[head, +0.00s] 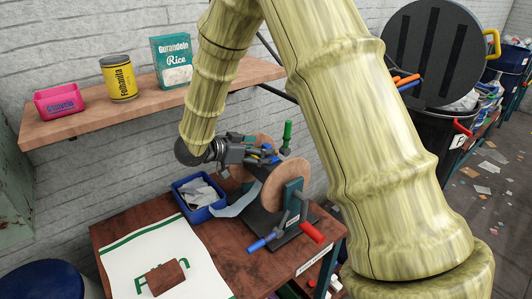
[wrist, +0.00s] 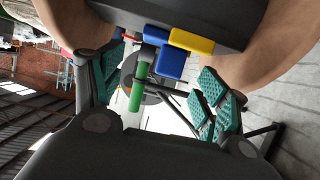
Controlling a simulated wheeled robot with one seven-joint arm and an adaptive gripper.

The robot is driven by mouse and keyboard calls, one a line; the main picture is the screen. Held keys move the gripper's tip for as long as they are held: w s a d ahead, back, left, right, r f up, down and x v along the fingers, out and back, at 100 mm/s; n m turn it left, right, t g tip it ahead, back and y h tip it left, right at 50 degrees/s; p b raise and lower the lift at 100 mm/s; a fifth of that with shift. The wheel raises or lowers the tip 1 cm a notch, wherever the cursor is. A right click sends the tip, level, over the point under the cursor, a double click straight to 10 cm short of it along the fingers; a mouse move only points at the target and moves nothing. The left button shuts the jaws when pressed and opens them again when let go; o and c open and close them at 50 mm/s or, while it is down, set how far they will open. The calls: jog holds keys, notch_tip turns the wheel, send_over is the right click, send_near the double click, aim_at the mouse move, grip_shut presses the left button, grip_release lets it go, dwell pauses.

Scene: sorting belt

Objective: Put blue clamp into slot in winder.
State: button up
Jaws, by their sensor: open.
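The winder (head: 292,197) stands on the table's right side, with two tan discs, a dark base and several coloured handles. My gripper (head: 258,153) is at its far upper side. In the wrist view its teal-padded fingers are spread apart. Between and beyond them show a green handle (wrist: 138,88), blue blocks (wrist: 171,62) and a yellow block (wrist: 192,41) by a dark bar. The pads do not visibly grip any of them. A blue handle (head: 262,243) also sticks out at the winder's front. I cannot tell which blue part is the clamp. The slot cannot be made out.
A blue tray (head: 217,205) with grey-white scraps stands left of the winder. A red handle (head: 312,232) juts out at the front. A brown block (head: 167,277) lies on a white printed sheet (head: 125,250). A shelf (head: 130,109) with goods hangs above. A black bin is at right.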

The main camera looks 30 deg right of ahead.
jog(key=b+v, duration=0.1)
jog(key=v, duration=0.7)
jog(key=shift+b, duration=0.3)
dwell(0.8)
